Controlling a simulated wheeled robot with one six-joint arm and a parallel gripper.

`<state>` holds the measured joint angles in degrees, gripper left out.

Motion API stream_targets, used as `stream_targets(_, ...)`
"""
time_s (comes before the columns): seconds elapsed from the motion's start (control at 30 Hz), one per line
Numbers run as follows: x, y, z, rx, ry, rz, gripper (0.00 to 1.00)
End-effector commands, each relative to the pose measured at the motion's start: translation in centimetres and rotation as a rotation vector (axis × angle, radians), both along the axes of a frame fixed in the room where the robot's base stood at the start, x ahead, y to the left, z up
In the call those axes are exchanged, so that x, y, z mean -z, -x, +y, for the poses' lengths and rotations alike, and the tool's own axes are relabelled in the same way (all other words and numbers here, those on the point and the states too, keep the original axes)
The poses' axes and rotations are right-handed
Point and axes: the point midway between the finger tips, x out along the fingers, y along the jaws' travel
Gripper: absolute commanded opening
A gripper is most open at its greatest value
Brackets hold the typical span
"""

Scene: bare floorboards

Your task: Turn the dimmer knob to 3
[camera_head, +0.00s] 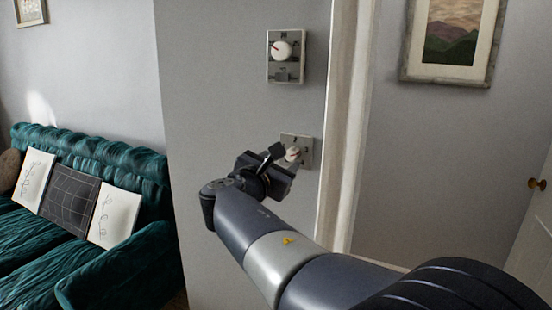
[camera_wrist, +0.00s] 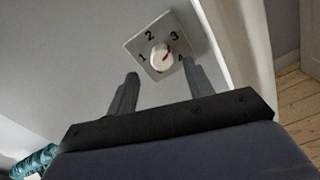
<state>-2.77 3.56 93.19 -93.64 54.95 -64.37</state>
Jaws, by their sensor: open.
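The dimmer is a light square plate (camera_head: 307,143) on the grey wall with a round white knob (camera_head: 293,153). In the wrist view the plate (camera_wrist: 146,64) shows 1, 2, 3 and part of a 4 around the knob (camera_wrist: 158,59). The knob's red mark points to the right, seemingly between 3 and 4. My gripper (camera_head: 281,160) is open in front of the plate. In the wrist view its two fingers (camera_wrist: 160,70) are spread apart, one to each side below the knob, with nothing between them. Whether either fingertip touches the knob cannot be told.
A second wall device (camera_head: 286,56) with a white dial and a red pointer is mounted above. A white door frame (camera_head: 348,120) stands right of the dimmer. A green sofa (camera_head: 115,265) with cushions is at the left. A framed picture (camera_head: 452,38) hangs at the upper right.

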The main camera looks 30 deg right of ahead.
Motion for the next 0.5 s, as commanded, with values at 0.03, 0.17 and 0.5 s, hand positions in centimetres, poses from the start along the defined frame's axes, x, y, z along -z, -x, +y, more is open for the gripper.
stream_targets(0.03, 0.0, 0.6, 1.0, -0.006, -0.001, -0.002, 0.49)
stream_targets(0.17, 0.0, 2.0, 2.8, -0.005, -0.001, -0.001, 0.49)
stream_targets(0.5, -0.1, 4.0, 5.1, -0.001, 0.0, -0.001, 0.49)
